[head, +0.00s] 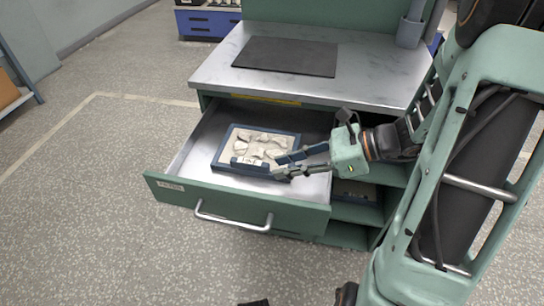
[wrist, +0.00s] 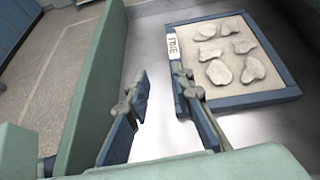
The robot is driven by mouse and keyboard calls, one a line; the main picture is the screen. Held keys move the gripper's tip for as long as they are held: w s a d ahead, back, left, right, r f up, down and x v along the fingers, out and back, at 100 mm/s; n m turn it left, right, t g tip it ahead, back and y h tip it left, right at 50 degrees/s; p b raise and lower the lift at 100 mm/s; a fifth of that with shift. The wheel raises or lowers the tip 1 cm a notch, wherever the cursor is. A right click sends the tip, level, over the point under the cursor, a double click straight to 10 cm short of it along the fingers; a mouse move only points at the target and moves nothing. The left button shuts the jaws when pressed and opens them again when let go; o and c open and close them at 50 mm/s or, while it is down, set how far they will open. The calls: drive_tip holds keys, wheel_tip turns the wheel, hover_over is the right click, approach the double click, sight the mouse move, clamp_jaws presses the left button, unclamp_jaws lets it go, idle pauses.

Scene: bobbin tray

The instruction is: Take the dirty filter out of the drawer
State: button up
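The dirty filter (head: 233,166) lies flat in the open drawer (head: 250,213). It has a dark blue frame and a beige face with several pale grey patches. In the wrist view the filter (wrist: 245,99) is at the upper right, with a white label on its near-left edge. My gripper (head: 282,166) reaches into the drawer from the right, at the filter's front right edge. In the wrist view my gripper (wrist: 160,82) is open, with bare drawer floor between the fingers. One finger overlaps the filter's labelled edge in the picture; I cannot tell whether it touches.
The green cabinet has a grey marbled top (head: 215,66) with a black mat (head: 287,57) on it. The drawer front has a metal handle (head: 233,222). Open shelves (head: 350,213) lie below at the right. The floor at the left is clear.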

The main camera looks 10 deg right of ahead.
sight(254, 162)
drive_tip(key=shift+w+d+r+m+t+y, duration=0.15)
drive_tip(key=shift+w+r+m+t, duration=0.1)
drive_tip(key=shift+w+t, duration=0.1)
drive_tip(key=shift+w+d+r+m+t+y, duration=0.1)
drive_tip(key=shift+w+d+m+t+y, duration=0.05)
drive_tip(key=shift+w+m+t, duration=0.15)
drive_tip(key=b+x, duration=0.2)
drive_tip(key=x, duration=0.3)
drive_tip(key=shift+w+a, duration=0.15)
drive_tip(key=b+x, duration=0.2)
drive_tip(key=x, duration=0.3)
drive_tip(key=shift+w+f, duration=0.15)
drive_tip(key=shift+f, duration=0.05)
drive_tip(key=shift+c, duration=0.7)
clamp_jaws()
